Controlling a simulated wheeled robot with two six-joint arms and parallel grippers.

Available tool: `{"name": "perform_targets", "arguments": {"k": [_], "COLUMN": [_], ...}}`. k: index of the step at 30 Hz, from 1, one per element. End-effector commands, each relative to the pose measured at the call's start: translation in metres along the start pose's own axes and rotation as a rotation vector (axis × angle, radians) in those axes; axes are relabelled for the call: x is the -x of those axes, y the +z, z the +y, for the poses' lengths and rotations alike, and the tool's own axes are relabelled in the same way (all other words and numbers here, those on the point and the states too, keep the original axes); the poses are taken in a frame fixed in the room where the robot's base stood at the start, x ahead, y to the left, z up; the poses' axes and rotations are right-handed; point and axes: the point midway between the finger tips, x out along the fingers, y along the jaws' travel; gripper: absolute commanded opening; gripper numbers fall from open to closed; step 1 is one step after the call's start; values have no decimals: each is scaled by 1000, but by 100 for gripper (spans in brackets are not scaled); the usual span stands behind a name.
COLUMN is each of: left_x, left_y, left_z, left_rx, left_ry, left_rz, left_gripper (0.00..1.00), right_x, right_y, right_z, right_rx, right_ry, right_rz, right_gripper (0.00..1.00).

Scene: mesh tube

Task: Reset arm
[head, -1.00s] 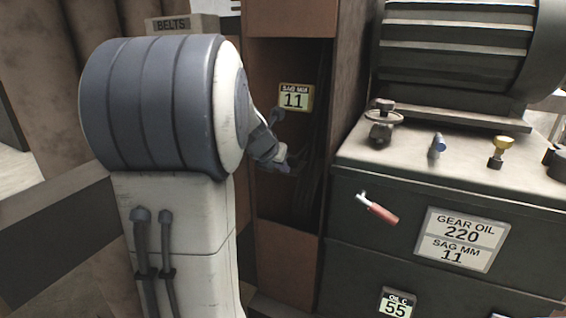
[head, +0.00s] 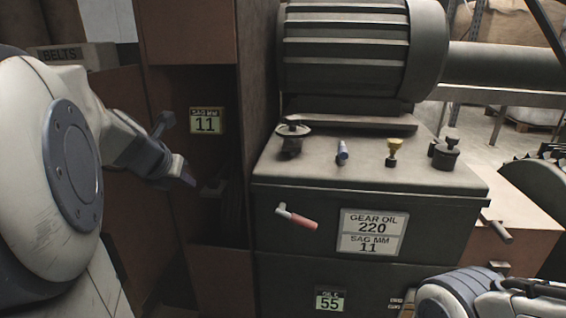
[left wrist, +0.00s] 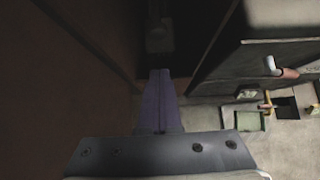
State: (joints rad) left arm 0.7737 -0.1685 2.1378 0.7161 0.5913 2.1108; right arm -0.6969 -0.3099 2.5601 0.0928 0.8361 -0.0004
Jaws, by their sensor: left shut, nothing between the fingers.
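My left arm comes in from the left of the head view. Its gripper (head: 188,178) is shut and empty, in front of the dark opening of the brown cabinet (head: 190,34). In the left wrist view the two purple-grey fingers (left wrist: 158,90) lie together with nothing between them. They point toward a dark gap between a brown panel and the dark machine box. Part of my right arm shows at the bottom right of the head view, but its gripper cannot be made out.
The machine box (head: 290,265) carries a motor (head: 345,50), valves and a red-handled lever (head: 300,219) on its front. A BELTS box (head: 92,55) stands behind my left arm.

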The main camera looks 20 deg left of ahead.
Motion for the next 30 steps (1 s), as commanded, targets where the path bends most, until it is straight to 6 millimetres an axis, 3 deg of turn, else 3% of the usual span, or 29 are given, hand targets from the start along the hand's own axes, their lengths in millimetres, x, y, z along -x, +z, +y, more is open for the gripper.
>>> {"name": "perform_targets", "arguments": {"k": [5, 8, 11, 14, 18, 22, 28, 29, 30], "left_x": [-2, -8, -15, -14, 2, 27, 60, 63, 68], "left_y": [-1, -7, -24, -55, -112, -171, -237, -244, -253], "left_z": [-6, -36, -93, -160, -236, -281, -304, -305, -306], "left_rx": [-33, -192, -522, -969, -1617, -2203, -2865, 2884, 2776], "left_ry": [-12, -70, -187, -348, -589, -819, -1093, 1105, 1070], "left_rz": [6, 32, 69, 83, 35, -87, -343, 376, 400], "left_gripper": [0, 0, 0, 0, 0, 0, 0, 0, 0], "right_x": [0, 0, 0, 0, 0, 0, 0, 0, 0], "right_y": [0, 0, 0, 0, 0, 0, 0, 0, 0], "right_z": [0, 0, 0, 0, 0, 0, 0, 0, 0], "right_rx": [0, 0, 0, 0, 0, 0, 0, 0, 0], "right_ry": [0, 0, 0, 0, 0, 0, 0, 0, 0], "right_rz": [0, 0, 0, 0, 0, 0, 0, 0, 0], "right_gripper": [57, 57, 57, 57, 57, 57, 57, 57, 57]}}
